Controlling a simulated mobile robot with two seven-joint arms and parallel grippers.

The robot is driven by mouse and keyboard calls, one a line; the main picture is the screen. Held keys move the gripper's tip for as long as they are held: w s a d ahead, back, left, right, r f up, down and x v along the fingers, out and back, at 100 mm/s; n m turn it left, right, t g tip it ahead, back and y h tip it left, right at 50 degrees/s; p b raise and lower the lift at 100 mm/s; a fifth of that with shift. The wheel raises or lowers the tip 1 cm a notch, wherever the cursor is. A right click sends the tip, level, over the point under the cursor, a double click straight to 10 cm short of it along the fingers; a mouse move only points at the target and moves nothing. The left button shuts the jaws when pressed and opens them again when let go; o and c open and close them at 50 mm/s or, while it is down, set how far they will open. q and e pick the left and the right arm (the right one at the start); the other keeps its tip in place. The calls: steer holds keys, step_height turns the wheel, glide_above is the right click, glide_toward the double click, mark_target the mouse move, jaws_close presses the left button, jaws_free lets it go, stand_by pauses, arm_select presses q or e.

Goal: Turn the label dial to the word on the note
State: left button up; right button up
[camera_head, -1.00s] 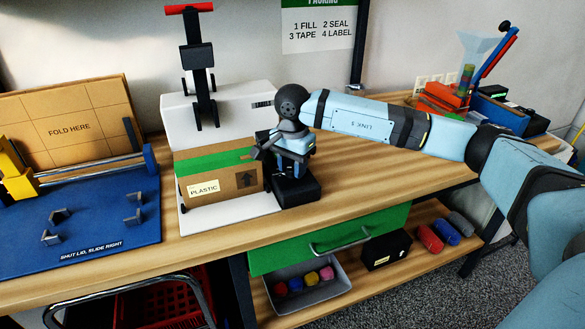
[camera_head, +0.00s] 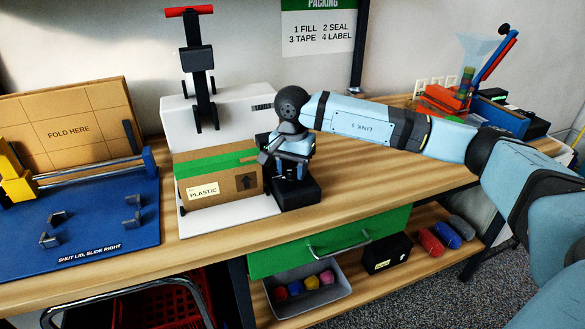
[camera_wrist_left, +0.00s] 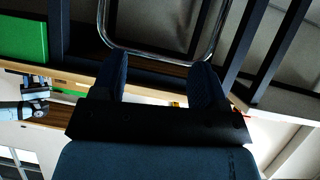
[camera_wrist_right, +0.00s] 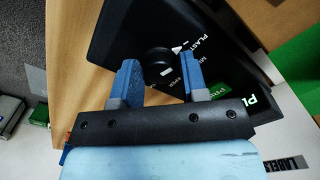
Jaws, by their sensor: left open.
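The note (camera_head: 203,191) reading PLASTIC is on the front of the taped cardboard box (camera_head: 222,180). The black label unit (camera_head: 300,193) stands just right of the box. My right gripper (camera_head: 278,158) is over it. In the right wrist view, the unit's black face (camera_wrist_right: 225,60) has white words around the round dial (camera_wrist_right: 157,65), PLASTIC among them. A white mark shows near the knob, on the PLASTIC side. My right gripper's fingers (camera_wrist_right: 160,78) are on both sides of the knob and look shut on it. My left gripper (camera_wrist_left: 158,85) is open and empty, below the table edge.
A blue folding jig (camera_head: 100,215) is at the left. Below are a green drawer (camera_head: 285,258) and a grey bin (camera_head: 335,288) of coloured pieces. A metal chair frame (camera_head: 130,290) is near the left gripper.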

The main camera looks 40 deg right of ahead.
mark_target(293, 171)
steer(key=o, duration=0.3)
arm_select(q)
steer(key=shift+a+r+p, duration=0.1)
steer(key=shift+a+p, duration=0.1)
steer(key=shift+p, duration=0.6)
arm_select(e)
step_height(293, 171, up, 14)
arm_select(q)
steer(key=shift+s, duration=0.15)
arm_select(e)
steer(key=shift+s+f, duration=0.1)
steer(key=shift+f, duration=0.05)
